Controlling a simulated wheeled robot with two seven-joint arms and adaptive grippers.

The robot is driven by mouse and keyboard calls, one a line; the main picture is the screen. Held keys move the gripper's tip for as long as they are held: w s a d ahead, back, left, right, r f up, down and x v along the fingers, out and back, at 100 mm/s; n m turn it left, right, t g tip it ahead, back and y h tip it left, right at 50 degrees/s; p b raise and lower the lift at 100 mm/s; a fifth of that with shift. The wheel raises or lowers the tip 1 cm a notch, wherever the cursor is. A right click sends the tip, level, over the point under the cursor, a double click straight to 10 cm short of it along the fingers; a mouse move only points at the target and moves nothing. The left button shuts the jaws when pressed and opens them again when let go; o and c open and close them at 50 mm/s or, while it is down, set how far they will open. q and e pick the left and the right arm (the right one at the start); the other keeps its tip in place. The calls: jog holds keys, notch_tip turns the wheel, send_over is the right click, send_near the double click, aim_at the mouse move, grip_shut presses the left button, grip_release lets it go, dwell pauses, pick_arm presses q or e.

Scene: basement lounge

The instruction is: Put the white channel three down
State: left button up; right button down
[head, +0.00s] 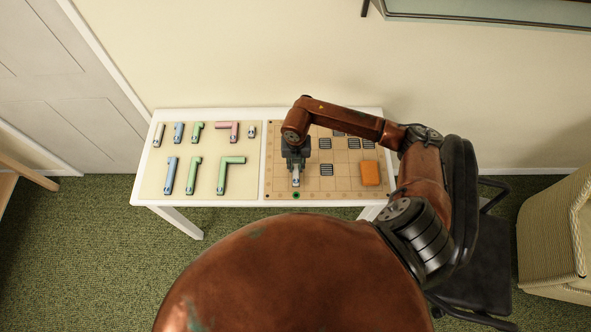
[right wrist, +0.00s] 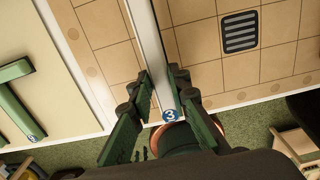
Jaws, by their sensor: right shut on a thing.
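The white channel three (right wrist: 155,60) is a long pale bar with a blue disc marked 3 at its near end. My right gripper (right wrist: 164,100) is shut on it near that disc, one dark green finger on each side. In the head view my right gripper (head: 296,167) is over the left part of the tan grid board (head: 318,184), and a short pale end of the channel (head: 296,181) shows below it. The rest is hidden under the gripper and arm. I cannot tell whether the channel touches the board. My left gripper is not in view.
Several dark slotted tiles (head: 326,170) and an orange block (head: 370,173) are on the board. A cream panel (head: 208,153) on the left holds several coloured channels. Bare squares lie right of the gripper.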

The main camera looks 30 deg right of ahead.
aim_at(296, 168)
jog(key=shift+f, duration=1.5)
jog(key=shift+f, duration=0.1)
jog(key=c, duration=1.8)
grip_release()
notch_tip(296, 168, up, 12)
jog(key=shift+r, duration=0.1)
